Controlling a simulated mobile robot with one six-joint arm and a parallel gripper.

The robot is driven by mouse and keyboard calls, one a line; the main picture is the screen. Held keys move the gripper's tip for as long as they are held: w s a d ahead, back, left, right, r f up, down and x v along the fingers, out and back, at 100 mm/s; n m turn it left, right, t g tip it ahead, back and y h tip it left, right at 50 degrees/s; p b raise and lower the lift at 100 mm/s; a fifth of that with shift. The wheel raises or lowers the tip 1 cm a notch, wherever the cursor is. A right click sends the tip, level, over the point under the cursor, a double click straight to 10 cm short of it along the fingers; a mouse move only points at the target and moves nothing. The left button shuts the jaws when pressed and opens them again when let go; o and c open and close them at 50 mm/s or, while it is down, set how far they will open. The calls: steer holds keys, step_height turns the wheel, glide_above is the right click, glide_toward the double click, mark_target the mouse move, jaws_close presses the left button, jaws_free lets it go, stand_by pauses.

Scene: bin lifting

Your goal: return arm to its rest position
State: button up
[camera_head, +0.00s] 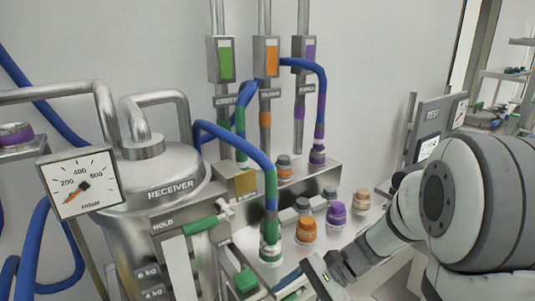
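My arm, white and grey, fills the lower right of the head view, its large joint near the right edge. The forearm runs left and down to my gripper (316,277), a dark grey end low in the middle of the picture. My gripper is in front of the bench, below the orange-capped fitting (306,231). Its fingers are small and partly cut off by the bottom edge, so I cannot tell whether they are open or shut. A short blue and green piece (287,283) shows just left of it; I cannot tell whether they touch.
A steel receiver vessel (168,186) with a pressure gauge (81,184) stands on the left. A blue hose (236,137) arches down to a green-banded fitting (270,250). Purple-capped (336,214) and orange fittings crowd the bench. A TEST panel (433,117) stands behind my arm.

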steer(key=s+d+r+n+t+h, duration=0.5)
steer(key=s+d+n+h, duration=0.1)
steer(key=d+n+h, duration=0.3)
steer(key=shift+d+r+n+t+h, duration=0.2)
steer(key=shift+d+n+t+h, duration=0.2)
steer(key=shift+n+h, duration=0.4)
steer(key=shift+s, duration=0.1)
stand_by(0.5)
